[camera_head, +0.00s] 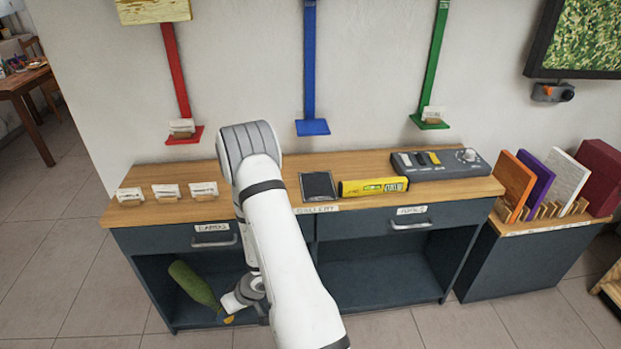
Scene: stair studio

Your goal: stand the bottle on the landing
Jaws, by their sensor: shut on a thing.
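A green bottle (194,286) is inside the left open compartment of the dark cabinet. It is tilted in the picture, its wide end to the upper left and its narrow end to the lower right. My gripper (231,305) is low in front of this compartment, shut on the bottle at its narrow end. The fingertips are small and partly hidden by my wrist. A small orange-yellow patch shows just below the fingers; I cannot tell what it is. I cannot make out any landing in this view.
My arm crosses in front of the wooden counter top (259,174). On it are cards (166,191), a black tablet (318,186), a yellow level (373,187) and a grey control box (440,163). The right compartment (385,279) looks empty. A panel rack (550,207) stands right.

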